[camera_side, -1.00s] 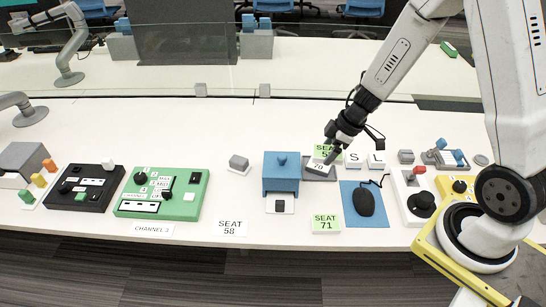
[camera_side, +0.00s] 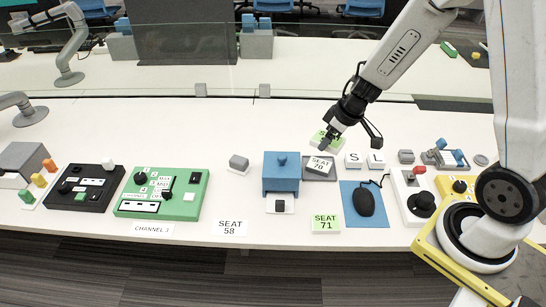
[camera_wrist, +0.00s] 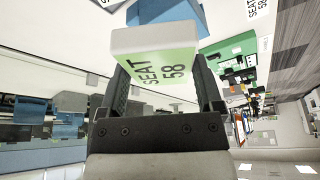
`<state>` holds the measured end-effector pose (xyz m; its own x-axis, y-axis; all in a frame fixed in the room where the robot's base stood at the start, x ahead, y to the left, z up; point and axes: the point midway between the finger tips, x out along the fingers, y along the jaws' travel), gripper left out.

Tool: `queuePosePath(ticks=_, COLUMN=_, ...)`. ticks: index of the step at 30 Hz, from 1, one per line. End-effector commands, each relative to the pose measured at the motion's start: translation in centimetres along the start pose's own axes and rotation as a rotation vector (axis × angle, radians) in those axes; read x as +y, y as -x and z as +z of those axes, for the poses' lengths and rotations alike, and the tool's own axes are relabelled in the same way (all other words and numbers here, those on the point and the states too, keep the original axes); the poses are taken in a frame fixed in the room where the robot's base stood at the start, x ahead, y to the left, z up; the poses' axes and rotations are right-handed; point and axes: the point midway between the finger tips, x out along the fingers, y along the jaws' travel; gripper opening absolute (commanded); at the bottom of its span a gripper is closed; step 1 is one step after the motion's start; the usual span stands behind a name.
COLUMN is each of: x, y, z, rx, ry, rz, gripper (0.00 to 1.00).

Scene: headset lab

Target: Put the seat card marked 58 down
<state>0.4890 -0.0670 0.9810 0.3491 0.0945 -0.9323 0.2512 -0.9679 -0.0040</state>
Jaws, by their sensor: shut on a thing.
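My gripper (camera_side: 328,142) is shut on the green seat card marked 58 (camera_wrist: 155,58), whose number reads clearly between the fingers in the wrist view. In the side view the card's green face (camera_side: 317,138) is partly hidden by my gripper, just behind the grey tray. Its height above the table is hard to tell. A white label reading SEAT 58 (camera_side: 229,228) lies at the front edge of the table, well to the left and nearer the camera.
A white card marked SEAT 70 (camera_side: 319,166) lies on the grey tray (camera_side: 318,177). A green SEAT 71 card (camera_side: 326,223) is at the front, beside a blue mat with a black mouse (camera_side: 363,202). A blue box (camera_side: 281,178) stands left of the tray.

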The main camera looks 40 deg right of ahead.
Motion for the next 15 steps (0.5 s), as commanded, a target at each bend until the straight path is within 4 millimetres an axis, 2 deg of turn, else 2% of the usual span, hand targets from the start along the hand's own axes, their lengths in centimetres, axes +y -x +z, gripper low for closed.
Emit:
queuePosePath(ticks=9, x=-0.1, y=0.6, z=-1.4, rx=0.011, ry=-0.125, rz=0.052, gripper=0.24)
queuePosePath(ticks=15, x=-1.3, y=-0.1, z=-2.7, rx=0.024, ry=-0.191, rz=0.073, gripper=0.24)
